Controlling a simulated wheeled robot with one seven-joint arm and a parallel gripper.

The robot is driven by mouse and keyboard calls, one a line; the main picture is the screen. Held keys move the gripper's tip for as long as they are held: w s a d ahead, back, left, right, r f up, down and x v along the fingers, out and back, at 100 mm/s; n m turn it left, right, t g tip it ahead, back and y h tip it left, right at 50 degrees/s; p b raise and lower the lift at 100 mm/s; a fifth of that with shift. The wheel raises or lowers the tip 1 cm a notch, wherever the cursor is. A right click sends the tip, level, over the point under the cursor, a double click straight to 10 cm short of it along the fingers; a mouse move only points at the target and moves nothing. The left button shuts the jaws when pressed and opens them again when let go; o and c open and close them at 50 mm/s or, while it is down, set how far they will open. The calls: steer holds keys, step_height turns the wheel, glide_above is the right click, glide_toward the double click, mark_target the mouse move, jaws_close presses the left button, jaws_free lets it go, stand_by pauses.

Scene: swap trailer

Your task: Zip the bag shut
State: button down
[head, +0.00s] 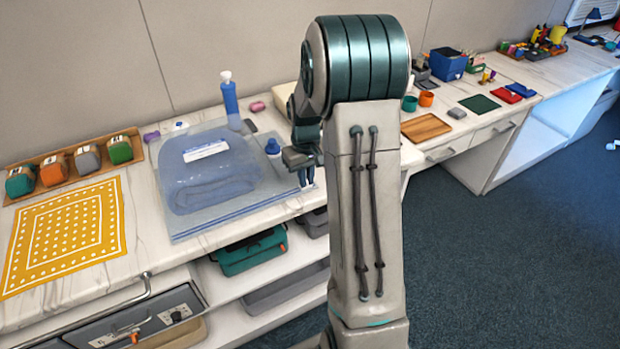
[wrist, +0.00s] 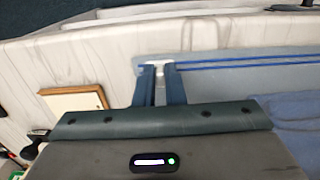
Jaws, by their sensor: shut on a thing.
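The clear bag (head: 185,228) lies flat on the pale counter with a folded blue towel (head: 215,180) inside. Its blue zip lines run along the front edge, and the wrist view shows them (wrist: 250,60) stretching right from my fingers. My gripper (head: 307,183) is at the right end of that edge, pointing down. In the wrist view, the fingers (wrist: 158,70) are shut on the small pale slider (wrist: 157,63) at the end of the zip. The slider is mostly hidden between the fingers. I cannot tell how much of the zip is closed.
A tall blue bottle (head: 230,100) stands behind the bag. A yellow dotted cloth (head: 65,235) and a tray of colored containers (head: 70,168) are on the left. A wooden tray (head: 425,127) lies right of my arm. Open shelves hold a green case (head: 250,250) below the counter.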

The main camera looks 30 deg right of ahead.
steer(key=shift+d, duration=0.15)
steer(key=c, duration=1.5)
jaws_free()
steer(key=shift+d, duration=0.1)
step_height(320, 180, up, 14)
steer(key=shift+f, duration=0.1)
steer(key=s+a+t, duration=0.1)
steer(key=s+a, duration=0.3)
steer(key=s, duration=0.3)
steer(key=s+a+t, duration=0.1)
steer(key=s+a, duration=0.4)
steer(key=s, duration=0.2)
steer(key=s+a, duration=0.4)
steer(key=s, duration=0.3)
steer(key=shift+s+a+f+m+t, duration=0.2)
steer(key=shift+s+m+t, duration=0.1)
steer(key=shift+t, duration=0.1)
